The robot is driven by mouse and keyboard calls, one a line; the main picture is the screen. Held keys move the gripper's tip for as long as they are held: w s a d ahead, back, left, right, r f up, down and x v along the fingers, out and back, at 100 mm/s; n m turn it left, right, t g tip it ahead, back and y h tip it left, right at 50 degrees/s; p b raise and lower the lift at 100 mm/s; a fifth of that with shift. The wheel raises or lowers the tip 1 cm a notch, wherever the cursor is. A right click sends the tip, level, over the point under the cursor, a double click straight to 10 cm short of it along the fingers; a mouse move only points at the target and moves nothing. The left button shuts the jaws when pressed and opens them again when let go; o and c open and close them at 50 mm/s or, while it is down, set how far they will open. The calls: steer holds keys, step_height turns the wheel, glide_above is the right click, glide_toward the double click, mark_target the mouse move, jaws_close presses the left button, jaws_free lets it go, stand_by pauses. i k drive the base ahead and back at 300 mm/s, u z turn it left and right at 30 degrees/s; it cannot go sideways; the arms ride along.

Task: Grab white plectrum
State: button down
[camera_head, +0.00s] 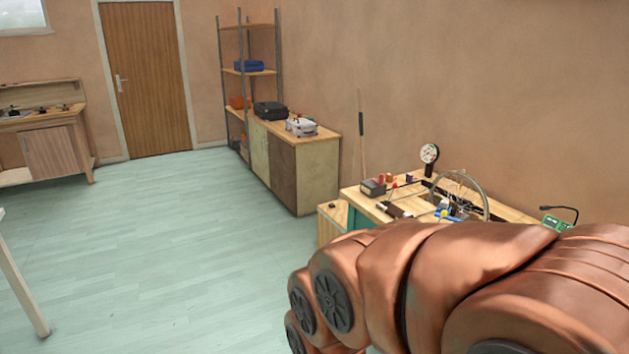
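I cannot make out a white plectrum in the head view; anything that small on the cluttered workbench (513,215) is too small to tell. Various small items crowd the bench top around a spoked wheel (485,192). My copper-coloured arm fills the lower right and hides the near part of the bench. My gripper does not show, so I cannot see what it holds.
A low cabinet (311,170) carries a black case (270,111) and a silver case (301,127). A shelf rack (247,72) stands behind it. Another bench (45,125) is at far left. A white table leg (22,285) stands at near left. The middle floor is clear.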

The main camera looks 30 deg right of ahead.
mark_target(443, 204)
steer(key=z, duration=1.6)
steer(key=i, duration=1.8)
steer(key=u, duration=0.5)
